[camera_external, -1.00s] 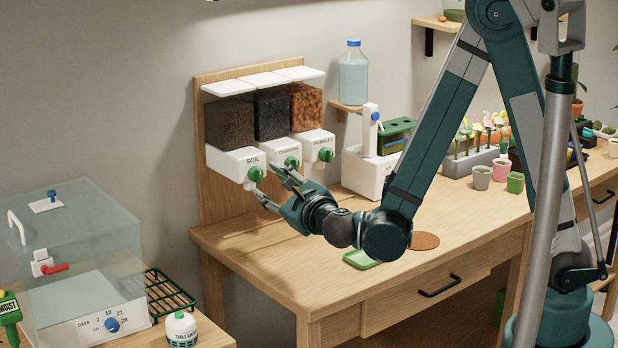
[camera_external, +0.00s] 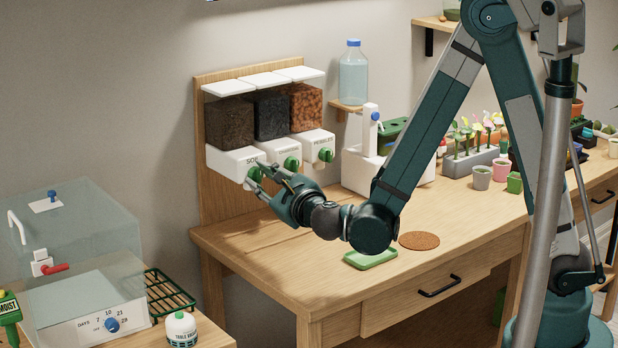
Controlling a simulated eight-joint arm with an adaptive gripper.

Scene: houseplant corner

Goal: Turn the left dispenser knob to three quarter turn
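The left dispenser (camera_external: 231,162), labelled SOIL, hangs on the wooden back board and holds dark brown soil. Its green knob (camera_external: 254,174) sits on the right part of its white front and is partly hidden by my gripper. My gripper (camera_external: 256,176) is at this knob, with one finger above and right of it and one below it. The fingers are apart, with the knob between them. I cannot tell whether they touch or grip it. The knob's turn angle cannot be read.
The middle dispenser's knob (camera_external: 291,163) is close to my upper finger. The right dispenser's knob (camera_external: 325,154) is further right. The wooden table (camera_external: 290,270) is clear below my gripper. A green tray (camera_external: 371,258) and a cork mat (camera_external: 419,240) lie on it.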

